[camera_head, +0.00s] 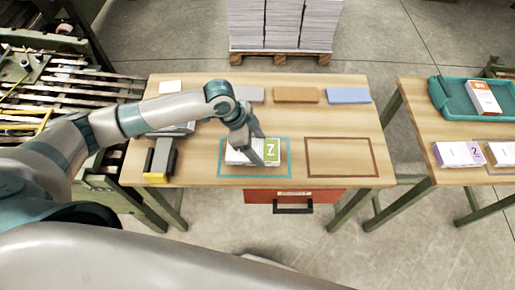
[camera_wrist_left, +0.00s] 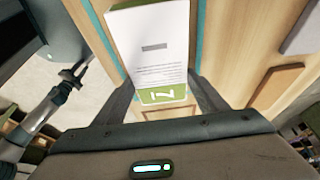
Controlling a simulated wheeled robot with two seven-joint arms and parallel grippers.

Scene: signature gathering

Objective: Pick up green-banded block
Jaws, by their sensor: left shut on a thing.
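The green-banded block (camera_head: 240,154) is white with a green end marked 7. It is at the teal outlined rectangle (camera_head: 283,172) on the wooden table (camera_head: 345,105). In the left wrist view the block (camera_wrist_left: 150,55) lies between the two fingers, its green end nearest the palm. My left gripper (camera_head: 258,150) comes down over the block and is shut on it; it also shows in the left wrist view (camera_wrist_left: 166,95). I cannot tell whether the block touches the table. My right gripper is not in view.
An empty brown outlined rectangle (camera_head: 341,158) lies to the right. Grey, brown and blue flat pieces (camera_head: 348,96) line the table's back. A yellow-and-black device (camera_head: 159,162) stands at left. A red drawer (camera_head: 325,196) is below. The right table holds a teal tray (camera_head: 455,111) and a purple-banded block (camera_head: 456,154).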

